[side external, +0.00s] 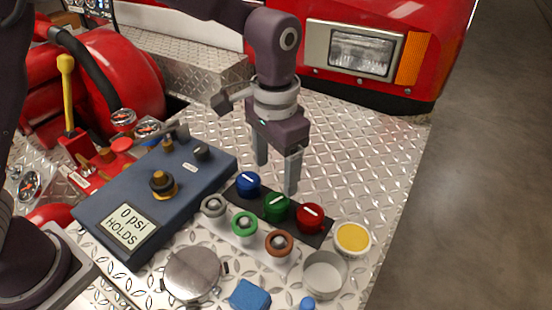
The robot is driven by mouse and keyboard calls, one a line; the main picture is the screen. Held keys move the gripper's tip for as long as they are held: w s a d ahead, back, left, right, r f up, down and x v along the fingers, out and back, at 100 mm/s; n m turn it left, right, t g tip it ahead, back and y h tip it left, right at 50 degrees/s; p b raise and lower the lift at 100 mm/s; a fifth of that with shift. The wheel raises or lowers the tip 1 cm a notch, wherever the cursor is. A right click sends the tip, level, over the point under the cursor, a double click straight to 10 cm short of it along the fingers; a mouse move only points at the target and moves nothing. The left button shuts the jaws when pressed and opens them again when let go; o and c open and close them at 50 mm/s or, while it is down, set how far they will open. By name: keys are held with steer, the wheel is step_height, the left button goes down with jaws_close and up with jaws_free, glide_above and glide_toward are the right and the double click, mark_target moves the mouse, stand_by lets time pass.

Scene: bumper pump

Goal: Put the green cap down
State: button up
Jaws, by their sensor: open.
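The green cap (277,206), with a pale bar on top, sits in the middle of a dark strip (235,193). The blue cap (248,183) is to its left and the red cap (310,215) to its right on the same strip. My gripper (273,177) points down with its two fingers apart and nothing between them. Its fingertips appear just above and behind the green cap in the picture. How high they are above the strip I cannot tell from this one view.
A pale strip in front carries a grey fitting (213,206), a green-ringed fitting (244,224) and a brown-ringed fitting (279,243). A blue-grey gauge box (120,190) reads "0 psi HOLDS". A yellow-filled dish (352,238), empty dish (325,274), round lid (192,272) and blue sponge (249,295) lie near.

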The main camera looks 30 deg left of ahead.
steer(key=shift+r, duration=1.4)
steer(key=s+a+r+n+t+h, duration=0.1)
steer(key=s+a+r+n+t, duration=0.1)
steer(key=s+a+r, duration=0.8)
steer(key=s+a+n+t+y, duration=0.1)
steer(key=s+a+n+t, duration=0.1)
steer(key=s+a, duration=0.6)
steer(key=s+t, duration=0.1)
steer(key=s, duration=0.3)
steer(key=shift+t, duration=0.3)
